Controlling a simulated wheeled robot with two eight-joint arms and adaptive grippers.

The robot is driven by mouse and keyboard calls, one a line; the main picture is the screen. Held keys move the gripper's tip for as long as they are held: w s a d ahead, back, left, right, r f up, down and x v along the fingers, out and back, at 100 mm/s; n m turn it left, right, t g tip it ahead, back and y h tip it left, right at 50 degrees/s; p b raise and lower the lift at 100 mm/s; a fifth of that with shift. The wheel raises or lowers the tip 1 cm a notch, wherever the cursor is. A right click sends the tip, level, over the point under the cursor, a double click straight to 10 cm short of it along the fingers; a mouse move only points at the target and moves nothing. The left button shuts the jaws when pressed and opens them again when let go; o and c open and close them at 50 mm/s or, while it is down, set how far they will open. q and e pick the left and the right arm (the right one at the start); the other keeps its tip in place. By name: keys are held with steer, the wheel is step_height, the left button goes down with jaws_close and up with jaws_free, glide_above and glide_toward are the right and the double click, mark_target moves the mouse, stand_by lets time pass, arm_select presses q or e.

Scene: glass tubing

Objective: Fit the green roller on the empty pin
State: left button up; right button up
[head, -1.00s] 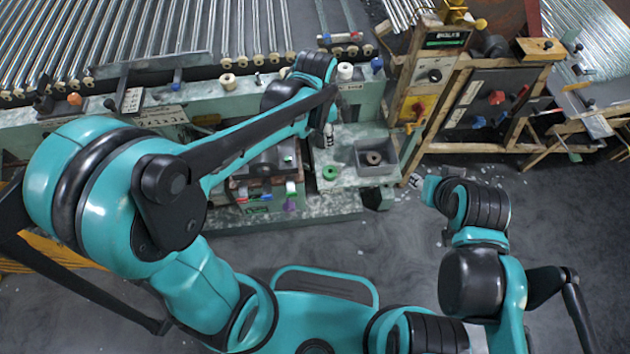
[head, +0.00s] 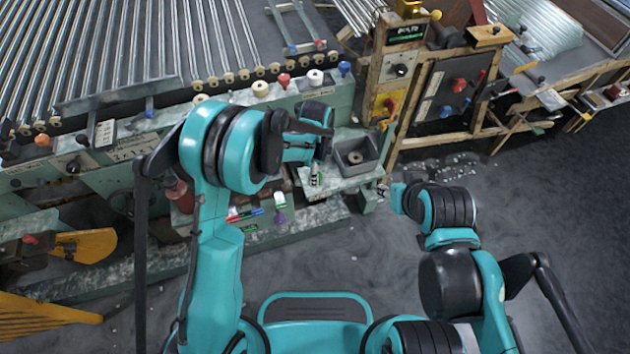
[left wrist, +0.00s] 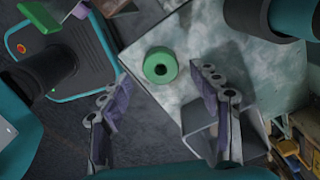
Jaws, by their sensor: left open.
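The green roller (left wrist: 160,66), a short ring with a dark hole, lies on a pale speckled shelf (left wrist: 239,50) in the left wrist view. My left gripper (left wrist: 162,82) is open, with its fingers to either side of the roller in the picture and nothing between them; I cannot tell its height above the shelf. In the head view my left gripper (head: 315,174) points down at the shelf, and the roller is not clearly visible there. My right gripper (head: 382,191) hangs to the right of the shelf, its fingers too small to judge. I cannot make out the empty pin.
A grey bin (head: 372,163) with a dark roller inside stands on the shelf, close to my left gripper. A green machine rail behind carries a cream spool (head: 261,88) and a white spool (head: 316,76). A wooden-framed panel (head: 452,92) stands right.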

arm_select(q)
step_height(320, 180, down, 3)
steer(key=shift+w+r+b, duration=0.1)
steer(key=shift+b, duration=0.2)
steer(key=shift+c, duration=0.9)
steer(key=c, duration=1)
arm_select(e)
steer(key=shift+f, duration=0.65)
arm_select(q)
steer(key=shift+r, duration=0.1)
